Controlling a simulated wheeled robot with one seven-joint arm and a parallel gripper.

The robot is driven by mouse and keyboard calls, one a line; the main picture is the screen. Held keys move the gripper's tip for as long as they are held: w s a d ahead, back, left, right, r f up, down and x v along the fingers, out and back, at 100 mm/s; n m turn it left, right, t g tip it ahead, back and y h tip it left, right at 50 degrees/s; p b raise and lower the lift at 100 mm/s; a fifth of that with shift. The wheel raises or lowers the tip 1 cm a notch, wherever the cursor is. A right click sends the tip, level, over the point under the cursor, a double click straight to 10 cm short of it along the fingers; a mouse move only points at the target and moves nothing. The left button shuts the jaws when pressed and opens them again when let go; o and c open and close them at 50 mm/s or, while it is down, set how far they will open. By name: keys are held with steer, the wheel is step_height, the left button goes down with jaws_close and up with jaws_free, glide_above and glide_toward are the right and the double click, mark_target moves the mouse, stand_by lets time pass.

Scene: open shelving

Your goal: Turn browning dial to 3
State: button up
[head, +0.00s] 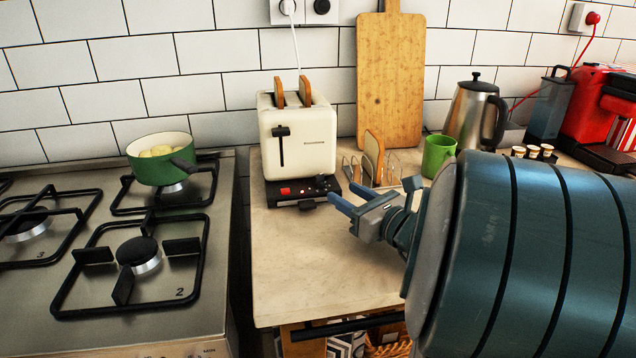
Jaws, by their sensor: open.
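The cream toaster (313,141) stands on the counter against the tiled wall, with two slices of bread (291,91) sticking out of its slots. Its black lever (281,145) is on the front. A black base panel (290,190) carries a red button (285,191) and small dark controls at its right end. The browning dial is too small and dark to read. My gripper (343,200) is just right of and in front of this panel, with its blue fingers apart and pointing left. It looks empty, and I cannot tell whether a finger touches the panel.
A toast rack (374,160) with bread and a green mug (437,155) stand behind my gripper. A kettle (473,115) and a red coffee machine (597,115) are further right. A gas hob with a green pot (160,165) is left. The front counter (300,265) is clear.

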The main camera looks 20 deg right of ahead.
mark_target(320, 179)
steer(key=x, duration=0.7)
steer(key=shift+w+b, duration=0.1)
steer(key=shift+b, duration=0.25)
jaws_close()
